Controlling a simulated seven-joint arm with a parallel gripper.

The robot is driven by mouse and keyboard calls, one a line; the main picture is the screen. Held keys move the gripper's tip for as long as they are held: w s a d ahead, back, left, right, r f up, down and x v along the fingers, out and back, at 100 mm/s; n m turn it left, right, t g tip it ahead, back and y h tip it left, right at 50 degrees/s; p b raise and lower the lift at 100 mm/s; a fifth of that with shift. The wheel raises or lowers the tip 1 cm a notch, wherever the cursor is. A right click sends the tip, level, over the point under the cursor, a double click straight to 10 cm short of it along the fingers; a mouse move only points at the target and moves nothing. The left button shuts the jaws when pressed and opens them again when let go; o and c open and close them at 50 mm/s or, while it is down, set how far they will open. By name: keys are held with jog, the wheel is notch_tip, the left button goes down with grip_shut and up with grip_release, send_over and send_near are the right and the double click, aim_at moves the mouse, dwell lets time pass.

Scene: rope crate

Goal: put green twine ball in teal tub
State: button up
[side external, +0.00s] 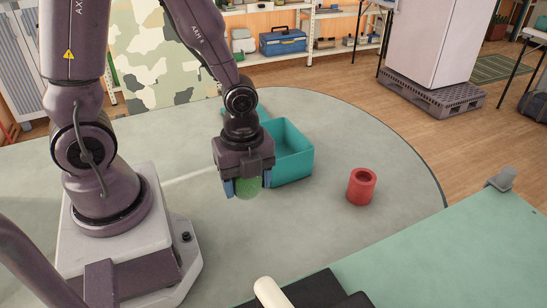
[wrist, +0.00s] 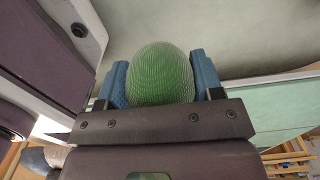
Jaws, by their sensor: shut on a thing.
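My gripper (side external: 246,188) is shut on the green twine ball (side external: 248,187), with one blue finger on each side of it. The ball also shows in the wrist view (wrist: 160,75), held between the fingers. The teal tub (side external: 297,166) stands on the grey table, just behind and to the right of my gripper in the side external view. My gripper hides the left part of the tub. The ball is in front of the tub in that view, and I cannot tell its exact height above the table. The tub's inside is partly visible and looks empty there.
A red hollow cylinder (side external: 361,187) stands on the table to the right of the tub. A green surface (side external: 460,250) with a grey clamp (side external: 500,180) lies at the front right. The grey table (side external: 330,120) is clear behind the tub.

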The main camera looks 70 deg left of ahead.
jog(key=shift+s+a+f, duration=0.1)
jog(key=shift+a+f, duration=0.05)
jog(key=shift+a, duration=0.15)
jog(key=w+a+r, duration=0.3)
jog(key=w+a, duration=1.3)
jog(key=shift+a+r+n, duration=0.15)
jog(key=shift+a+n, duration=0.15)
send_near(282, 154)
jog(key=shift+s+d+f, duration=0.4)
jog(key=shift+d+f, duration=0.45)
jog(key=shift+f, duration=0.1)
jog(key=shift+s+d+f, duration=0.4)
jog(key=shift+d+f, duration=0.45)
jog(key=shift+f, duration=0.05)
jog(key=shift+s+d+f, duration=0.4)
jog(key=shift+d+f, duration=0.45)
jog(key=shift+f, duration=0.1)
jog(key=shift+f, duration=0.5)
jog(key=o, duration=1.2)
